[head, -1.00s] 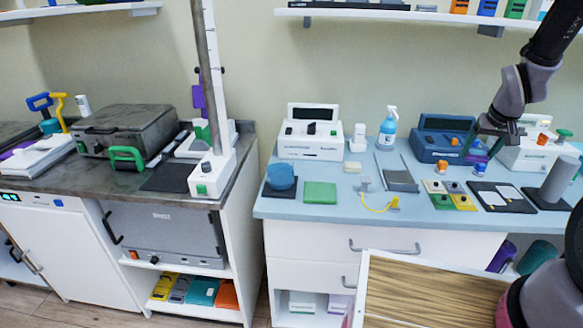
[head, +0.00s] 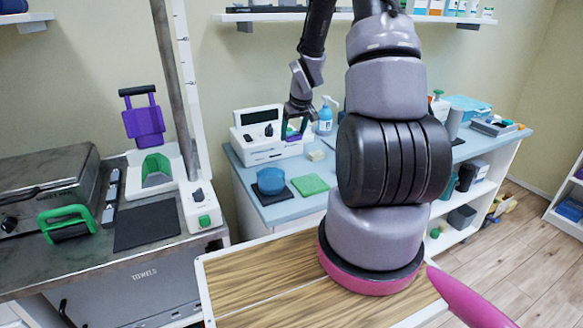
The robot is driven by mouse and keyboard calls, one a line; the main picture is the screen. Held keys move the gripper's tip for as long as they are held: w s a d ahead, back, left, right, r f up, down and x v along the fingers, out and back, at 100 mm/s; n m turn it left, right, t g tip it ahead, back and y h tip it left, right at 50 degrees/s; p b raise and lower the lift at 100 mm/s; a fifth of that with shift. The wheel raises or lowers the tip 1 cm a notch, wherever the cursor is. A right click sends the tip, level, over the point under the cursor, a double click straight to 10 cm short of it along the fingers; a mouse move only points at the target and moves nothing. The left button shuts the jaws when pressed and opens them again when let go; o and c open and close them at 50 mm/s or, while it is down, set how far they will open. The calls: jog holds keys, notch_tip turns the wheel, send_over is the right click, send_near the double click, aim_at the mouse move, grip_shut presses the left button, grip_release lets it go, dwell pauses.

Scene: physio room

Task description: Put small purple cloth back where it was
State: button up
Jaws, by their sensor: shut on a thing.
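My gripper (head: 296,130) is shut on the small purple cloth (head: 291,133), of which only a bit of purple shows between and below the fingers. It holds the cloth above the blue counter (head: 272,212), in front of the white device with a dark display (head: 258,118). The cloth's full shape is too small and covered to make out. A green square cloth (head: 310,185) lies flat on the counter below, and a round blue item (head: 270,179) sits on a dark mat to its left.
My arm hides the middle of the counter. A blue-and-white pump bottle (head: 325,116) stands right of my gripper. At left, a grey worktop (head: 160,243) bears a metal box (head: 45,180), a green-handled tool (head: 66,222) and a white-based post (head: 201,207).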

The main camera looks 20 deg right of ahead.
aim_at(298, 165)
jog(key=shift+w+d+f, duration=0.1)
jog(key=shift+d+f, duration=0.15)
jog(key=shift+d, duration=0.3)
jog(key=shift+w+d+f, duration=0.1)
jog(key=shift+d+f, duration=0.1)
jog(key=shift+d, duration=0.3)
jog(key=f, duration=1)
jog(key=shift+s+d+f, duration=0.1)
jog(key=shift+d+f, duration=0.05)
jog(key=shift+d, duration=0.15)
jog(key=o, duration=1.5)
jog(key=shift+o, duration=0.2)
